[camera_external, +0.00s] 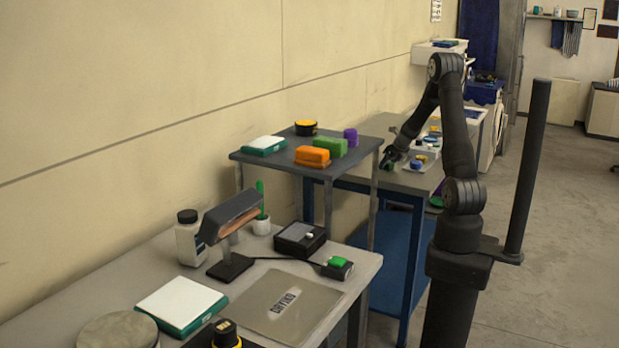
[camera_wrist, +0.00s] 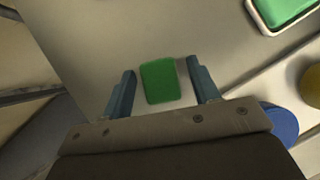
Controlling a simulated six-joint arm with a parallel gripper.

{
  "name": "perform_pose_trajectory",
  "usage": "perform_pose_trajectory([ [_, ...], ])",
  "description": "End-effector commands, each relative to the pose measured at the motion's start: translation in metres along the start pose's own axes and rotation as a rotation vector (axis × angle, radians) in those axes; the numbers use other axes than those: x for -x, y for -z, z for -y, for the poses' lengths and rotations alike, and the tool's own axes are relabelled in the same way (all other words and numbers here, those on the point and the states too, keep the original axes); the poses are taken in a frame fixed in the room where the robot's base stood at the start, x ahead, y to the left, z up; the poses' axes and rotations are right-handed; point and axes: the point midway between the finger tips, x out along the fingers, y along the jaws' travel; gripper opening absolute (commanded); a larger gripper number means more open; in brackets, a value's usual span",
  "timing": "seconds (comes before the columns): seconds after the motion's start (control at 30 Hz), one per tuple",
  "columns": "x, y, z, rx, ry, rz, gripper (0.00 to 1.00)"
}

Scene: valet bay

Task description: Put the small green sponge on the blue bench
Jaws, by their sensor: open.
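In the wrist view, the small green sponge (camera_wrist: 160,82) lies on a grey top, between the two fingers of my gripper (camera_wrist: 162,68). The fingers are open, with a gap on each side of the sponge. In the external view, my gripper (camera_external: 391,158) is low over the grey top of the blue bench (camera_external: 372,187), near its left end. The bench has blue legs and a blue lower shelf. A bit of green shows at the gripper there, but the sponge is mostly hidden. I cannot tell the exact height of the fingers.
A tray (camera_external: 405,163) with blue, yellow and white items stands just right of my gripper. A dark raised shelf (camera_external: 262,161) with orange and green blocks and a purple item stands to the left. A cluttered grey table (camera_external: 366,263) is in front.

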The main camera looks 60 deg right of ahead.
Motion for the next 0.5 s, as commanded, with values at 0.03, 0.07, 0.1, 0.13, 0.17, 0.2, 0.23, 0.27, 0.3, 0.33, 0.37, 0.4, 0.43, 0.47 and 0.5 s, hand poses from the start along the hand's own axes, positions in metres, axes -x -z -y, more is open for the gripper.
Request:
perform_pose_trajectory([
  [0.03, 0.002, -0.001, 0.000, 0.000, 0.001, 0.001, 0.55],
  [0.07, 0.003, -0.002, 0.000, 0.001, 0.001, 0.002, 0.55],
  [0.1, 0.006, -0.002, 0.000, 0.000, 0.001, 0.002, 0.55],
  [0.13, 0.009, -0.002, 0.001, 0.000, 0.001, 0.002, 0.55],
  [0.17, 0.012, -0.003, 0.001, 0.000, 0.002, 0.003, 0.55],
  [0.2, 0.017, -0.003, 0.001, 0.000, 0.002, 0.003, 0.55],
  [0.23, 0.022, -0.003, 0.001, 0.001, 0.003, 0.004, 0.55],
  [0.27, 0.027, -0.003, 0.001, 0.000, 0.002, 0.003, 0.55],
  [0.3, 0.034, -0.002, 0.001, -0.001, 0.002, 0.003, 0.55],
  [0.33, 0.040, -0.003, 0.001, 0.000, 0.003, 0.004, 0.55],
  [0.37, 0.045, -0.003, 0.001, 0.001, 0.003, 0.004, 0.55],
  [0.4, 0.053, -0.003, 0.001, 0.001, 0.002, 0.004, 0.55],
  [0.43, 0.059, -0.003, 0.001, 0.000, 0.002, 0.004, 0.55],
  [0.47, 0.065, -0.003, 0.001, 0.000, 0.003, 0.004, 0.55],
  [0.5, 0.072, -0.002, 0.001, 0.001, 0.003, 0.003, 0.55],
])
